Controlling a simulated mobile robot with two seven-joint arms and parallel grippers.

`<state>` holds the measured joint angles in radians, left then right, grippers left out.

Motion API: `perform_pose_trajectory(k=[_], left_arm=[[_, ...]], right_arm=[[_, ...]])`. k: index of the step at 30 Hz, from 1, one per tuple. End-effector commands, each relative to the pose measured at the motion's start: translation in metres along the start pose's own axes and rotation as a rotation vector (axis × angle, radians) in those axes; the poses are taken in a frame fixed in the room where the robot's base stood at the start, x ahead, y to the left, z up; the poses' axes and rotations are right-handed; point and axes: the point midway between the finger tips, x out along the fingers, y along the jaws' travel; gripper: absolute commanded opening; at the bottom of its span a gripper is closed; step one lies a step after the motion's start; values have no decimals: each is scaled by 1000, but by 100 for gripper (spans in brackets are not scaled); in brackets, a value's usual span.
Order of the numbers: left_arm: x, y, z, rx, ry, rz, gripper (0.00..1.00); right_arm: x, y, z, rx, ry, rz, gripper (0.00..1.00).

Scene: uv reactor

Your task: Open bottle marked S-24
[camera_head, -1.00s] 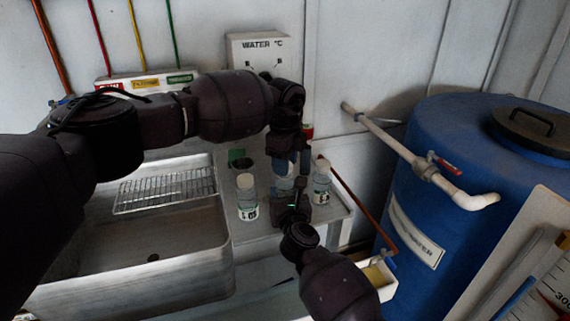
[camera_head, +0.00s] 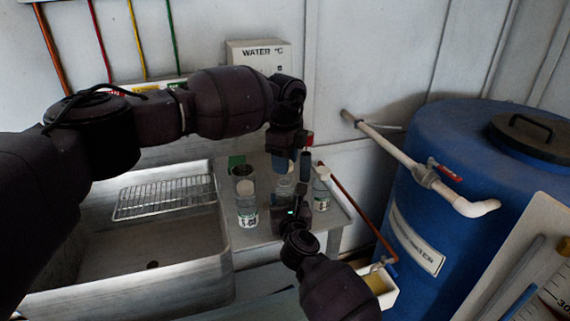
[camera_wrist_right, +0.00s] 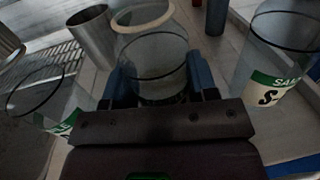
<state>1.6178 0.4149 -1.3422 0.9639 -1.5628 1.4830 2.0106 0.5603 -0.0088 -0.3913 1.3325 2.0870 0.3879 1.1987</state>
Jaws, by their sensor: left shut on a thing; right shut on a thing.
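Three clear bottles stand in a row by the sink. My right gripper (camera_head: 291,205) is shut around the body of the middle bottle (camera_head: 284,187), which also shows between the blue fingers in the wrist view (camera_wrist_right: 155,62). Its pale round rim looks uncapped there; its label is hidden. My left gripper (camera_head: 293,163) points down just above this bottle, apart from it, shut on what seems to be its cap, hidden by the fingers. The left bottle (camera_head: 246,205) and right bottle (camera_head: 321,192) have white caps.
A metal cup (camera_head: 242,172) stands behind the left bottle. A sink (camera_head: 190,262) with a wire rack (camera_head: 165,196) lies left. A blue water barrel (camera_head: 440,180) with a pipe (camera_head: 400,160) is at the right. The bottles stand close together.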

Motion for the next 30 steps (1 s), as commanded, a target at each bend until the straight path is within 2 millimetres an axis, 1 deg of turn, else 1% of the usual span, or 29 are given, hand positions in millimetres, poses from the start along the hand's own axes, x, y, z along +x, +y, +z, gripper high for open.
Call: perform_pose_trajectory(k=[3,6,9,14,15,20,30], left_arm=[[-16,0,0,0,0,-2,11],[-25,0,0,0,0,-2,11],[-29,0,0,0,0,0,11],[-28,0,0,0,0,0,11],[-28,0,0,0,0,0,11],[-28,0,0,0,0,0,11],[-30,0,0,0,0,-2,11]], right_arm=[[0,0,0,0,0,0,0],[0,0,0,0,0,0,0],[0,0,0,0,0,0,0],[0,0,0,0,0,0,0],[0,0,0,0,0,0,57],[0,0,0,0,0,0,82],[-2,0,0,0,0,0,83]])
